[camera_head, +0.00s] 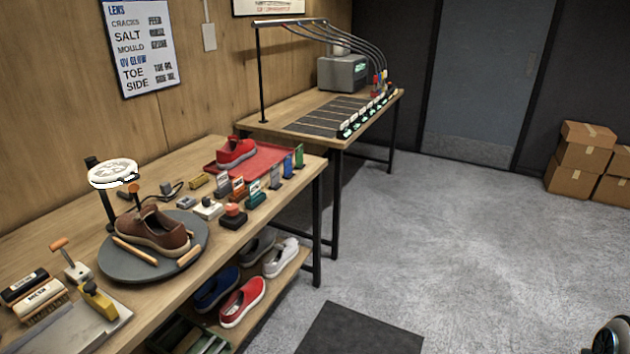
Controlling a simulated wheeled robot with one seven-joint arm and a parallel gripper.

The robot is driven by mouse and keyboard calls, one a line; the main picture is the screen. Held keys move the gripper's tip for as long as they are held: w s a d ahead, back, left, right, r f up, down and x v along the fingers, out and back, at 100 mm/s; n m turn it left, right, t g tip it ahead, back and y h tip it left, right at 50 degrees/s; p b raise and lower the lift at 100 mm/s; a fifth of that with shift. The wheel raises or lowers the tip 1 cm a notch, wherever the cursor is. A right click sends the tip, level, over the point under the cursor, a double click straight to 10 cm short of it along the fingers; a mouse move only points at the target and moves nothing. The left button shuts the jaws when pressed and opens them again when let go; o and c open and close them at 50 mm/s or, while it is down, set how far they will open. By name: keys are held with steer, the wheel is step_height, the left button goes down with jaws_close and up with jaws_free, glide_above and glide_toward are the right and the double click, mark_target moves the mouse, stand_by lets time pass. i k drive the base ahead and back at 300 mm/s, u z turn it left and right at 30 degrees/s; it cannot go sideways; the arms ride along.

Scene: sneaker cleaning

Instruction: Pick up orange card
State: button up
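A row of small upright cards in holders stands along the right part of the near workbench (45,240). One card in this row looks orange-brown (238,185), but it is small and its colour is hard to confirm. My gripper is not clearly visible. A rounded black and white part at the bottom right corner may be mine.
A brown shoe rests on a grey round turntable (115,266). A red shoe (236,152) sits on a red tray (268,158). Brushes lie at the front left. More shoes fill a lower shelf. A dark mat (360,330) lies on the open floor (440,240). Boxes (582,150) stand far right.

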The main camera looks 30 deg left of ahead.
mark_target(238, 183)
steer(key=u, duration=0.15)
steer(key=i, duration=1)
steer(key=u, duration=0.5)
steer(key=i, duration=1.6)
steer(key=u, duration=1.3)
steer(key=i, duration=0.85)
steer(key=u, duration=1.45)
steer(key=i, duration=0.4)
steer(key=u, duration=0.25)
